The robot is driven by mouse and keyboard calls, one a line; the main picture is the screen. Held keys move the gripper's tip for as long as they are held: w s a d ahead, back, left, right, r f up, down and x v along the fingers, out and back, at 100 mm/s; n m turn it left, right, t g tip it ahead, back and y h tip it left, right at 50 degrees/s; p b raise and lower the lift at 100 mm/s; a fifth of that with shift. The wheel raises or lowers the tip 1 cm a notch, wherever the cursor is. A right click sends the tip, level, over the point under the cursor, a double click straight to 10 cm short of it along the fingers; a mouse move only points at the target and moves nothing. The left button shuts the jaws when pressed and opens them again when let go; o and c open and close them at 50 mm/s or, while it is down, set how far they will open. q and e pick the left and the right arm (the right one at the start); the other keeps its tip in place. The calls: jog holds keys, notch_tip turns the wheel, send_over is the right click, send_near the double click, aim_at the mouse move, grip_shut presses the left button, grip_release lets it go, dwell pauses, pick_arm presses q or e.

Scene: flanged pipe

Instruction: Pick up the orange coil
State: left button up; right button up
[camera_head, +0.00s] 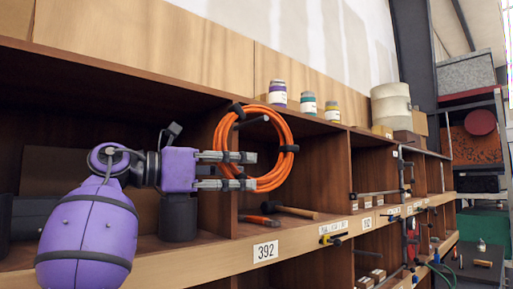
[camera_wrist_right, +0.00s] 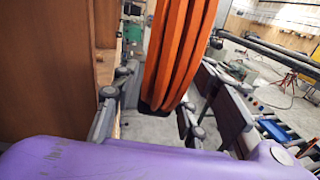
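The orange coil (camera_head: 285,128) is a ring of cable with black straps. In the head view it hangs upright at the front of the wooden shelf, with a dark peg at its upper part. My right gripper (camera_head: 247,171) reaches in from the left, its two fingers over the coil's left and lower-left side, one above the other. In the right wrist view, the coil (camera_wrist_right: 182,50) stands edge-on between the spread fingers of the gripper (camera_wrist_right: 162,85). A gap shows at the left finger; contact at the right finger cannot be told. My left gripper is not in view.
The wooden shelf (camera_head: 150,253) has upright dividers near the coil. A hammer (camera_head: 290,211) lies in the compartment below it. Several jars, one at the left (camera_head: 278,93), stand on top. More racks and tools are at the right.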

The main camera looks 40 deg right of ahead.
grip_shut()
jog(key=shift+r, duration=0.1)
